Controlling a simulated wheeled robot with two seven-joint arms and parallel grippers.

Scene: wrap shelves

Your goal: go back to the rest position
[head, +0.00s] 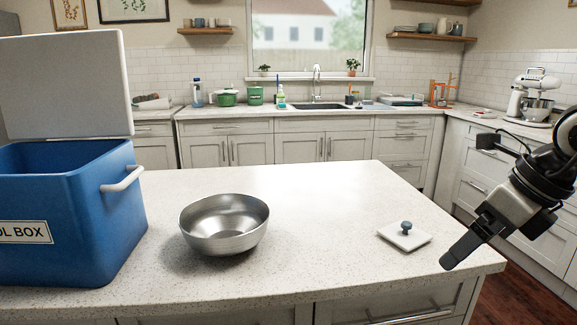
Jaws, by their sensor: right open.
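My right gripper (463,243) comes in from the right and hangs over the right end of the speckled counter (330,200). It is open and empty, its fingers pointing down and to the left. It is apart from the small white square lid with a blue-grey knob (405,236), which lies on the counter to its left. A steel bowl (225,224) stands upright and empty-looking on the counter, left of the middle. My left gripper is not in view.
A blue cool box (75,215) with a raised white lid (65,85) stands at the counter's left. The counter's right edge lies beneath my right gripper. Between bowl and square lid the counter is clear. A back worktop holds a sink (321,106), pots and a stand mixer (533,95).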

